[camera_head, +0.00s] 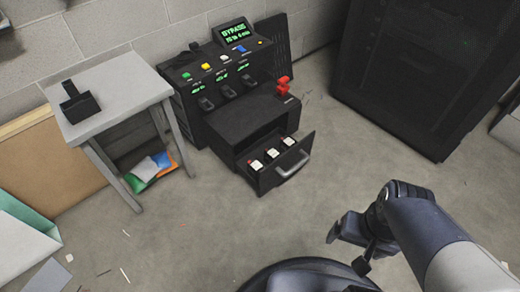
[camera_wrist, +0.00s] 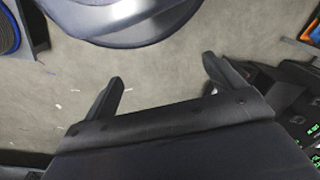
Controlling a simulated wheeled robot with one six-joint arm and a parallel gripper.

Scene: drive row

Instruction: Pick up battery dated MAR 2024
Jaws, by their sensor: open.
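Three batteries with pale labels and reddish ends sit in a row in the open drawer (camera_head: 262,186) of a black cabinet: a left one (camera_head: 256,165), a middle one (camera_head: 272,153) and a right one (camera_head: 288,141). Their dates are too small to read, so I cannot tell which is MAR 2024. My gripper (camera_head: 338,232) is at the right of the head view, apart from the drawer and to its right. In the wrist view my gripper (camera_wrist: 163,82) has its two fingers wide apart with nothing between them.
The cabinet (camera_head: 200,130) carries a green "BYPASS" display (camera_head: 235,33), coloured buttons and a red lever (camera_head: 282,87). A grey table (camera_head: 115,92) holding a black object (camera_head: 80,104) stands at left. A dark rack (camera_head: 415,70) stands at right. Floor before the drawer is clear.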

